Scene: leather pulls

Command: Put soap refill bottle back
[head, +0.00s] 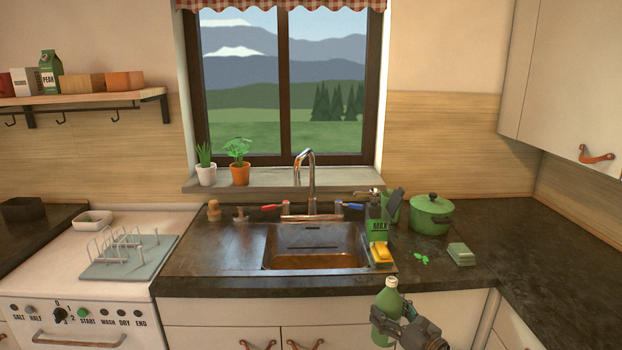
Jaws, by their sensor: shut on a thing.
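A green bottle with a pale cap (386,305), which looks like the soap refill bottle, is upright in front of the lower cabinets, below the counter's front edge. My dark gripper (392,322) is shut on its body from the right side. The fingers hide part of the bottle's lower right side. The lower cabinet doors under the sink (220,335) have brown leather pulls and look closed. The upper cabinet (570,80) at the right also has a leather pull and looks closed.
The dark counter (560,270) is clear at the right. Around the sink (316,258) stand a green MAX container (379,227), a yellow sponge (381,254), a green pot (430,215) and a green block (461,254). A drying rack (125,253) stands at the left.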

